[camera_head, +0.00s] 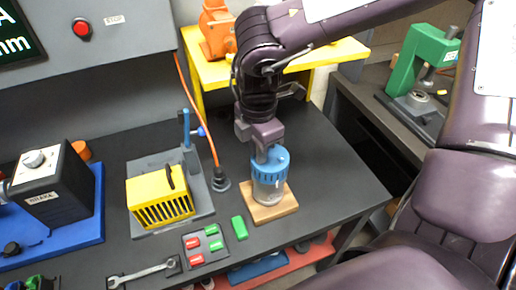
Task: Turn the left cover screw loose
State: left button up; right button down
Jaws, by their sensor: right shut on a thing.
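My right gripper (264,152) points down at a clear jar (268,190) with a blue ribbed lid (276,165). It is shut at the lid's top; its fingertips partly hide the lid. The jar stands upright on a small wooden board (288,205). A yellow slotted cover (160,198) with a dark handle sits on a grey base (203,200) left of the jar, apart from my gripper. I cannot make out a cover screw. My left gripper is not in view.
A black box with a knob (56,185) stands on a blue plate at left. A wrench (145,273) and a panel of red and green buttons (204,245) lie near the front edge. A green block (239,227) lies beside the panel. A yellow shelf (338,52) stands behind.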

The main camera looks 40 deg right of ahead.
jog(key=n+b, duration=0.3)
jog(key=shift+f, duration=0.2)
jog(key=n+b, duration=0.2)
jog(key=n, duration=0.2)
jog(key=shift+r+n+b, duration=0.1)
jog(key=shift+n+b, duration=0.25)
jog(key=shift+n, duration=0.05)
jog(key=n+b, duration=0.1)
jog(key=n, duration=0.9)
jog(key=shift+r, duration=0.1)
jog(key=n, duration=0.5)
jog(key=shift+s, duration=0.15)
jog(key=n+p, duration=0.1)
jog(key=n, duration=0.4)
jog(key=shift+n, duration=0.4)
jog(key=n, duration=0.5)
jog(key=shift+s+p, duration=0.1)
jog(key=shift+p, duration=0.2)
jog(key=shift+f+n, duration=0.2)
jog(key=shift+n, duration=2.1)
